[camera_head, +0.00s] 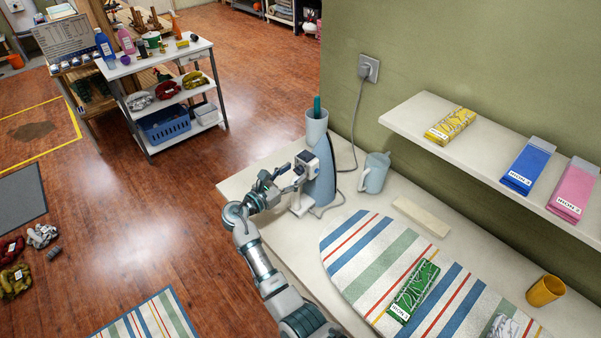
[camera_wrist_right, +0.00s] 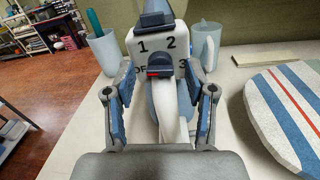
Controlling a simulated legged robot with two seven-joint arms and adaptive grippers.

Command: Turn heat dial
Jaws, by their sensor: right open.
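The iron (camera_head: 322,185) stands upright on the white table (camera_head: 240,185), with a white and blue body. In the right wrist view, its white face (camera_wrist_right: 135,40) shows 1, 2, 3 and a partly hidden OFF around a dark heat dial (camera_wrist_right: 159,58). A small red mark shows low on the dial; which setting it points to is hard to tell. My right gripper (camera_head: 283,177) is open in front of the iron. In the right wrist view, its fingers (camera_wrist_right: 162,75) are spread to either side of the dial, with nothing between them gripped. My left gripper is out of view.
A blue-grey cup (camera_head: 316,128) stands behind the iron and a jug (camera_head: 374,172) to its right. A cord runs to the wall outlet (camera_head: 368,68). A striped ironing board (camera_head: 345,240) bears a green packet (camera_head: 413,290). A shelf (camera_head: 410,108) juts from the wall.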

